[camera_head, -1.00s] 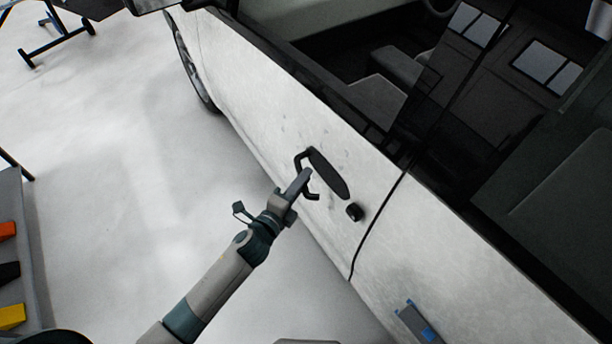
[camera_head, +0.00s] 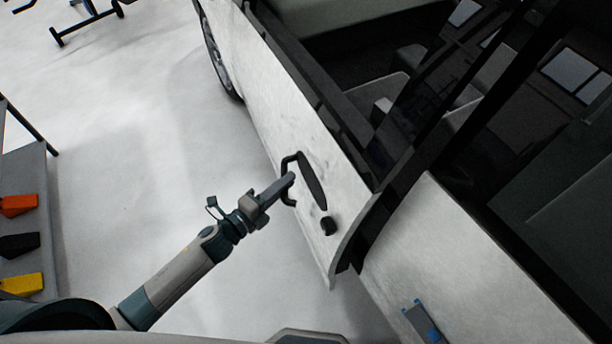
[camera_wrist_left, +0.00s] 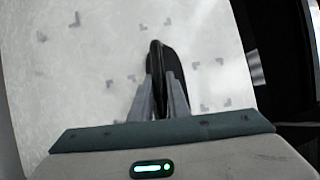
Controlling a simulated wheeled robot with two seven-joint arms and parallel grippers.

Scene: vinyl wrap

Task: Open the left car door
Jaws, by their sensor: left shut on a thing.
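The white car door (camera_head: 285,115) stands partly open, its rear edge swung out from the car body (camera_head: 470,270) with a dark gap between them. Its black handle (camera_head: 288,178) sticks out from a dark oval recess near that edge. My left gripper (camera_head: 287,185) is shut on the handle. In the left wrist view the gripper's two fingers (camera_wrist_left: 160,95) close around the black handle (camera_wrist_left: 155,58) against the white door panel (camera_wrist_left: 95,50). My right gripper is not in view.
A black knob (camera_head: 328,225) sits below the handle. A small grey block with blue tape (camera_head: 422,318) is on the rear body. A rack with orange, black and yellow items (camera_head: 22,238) stands at the left. The pale floor (camera_head: 120,140) between is clear.

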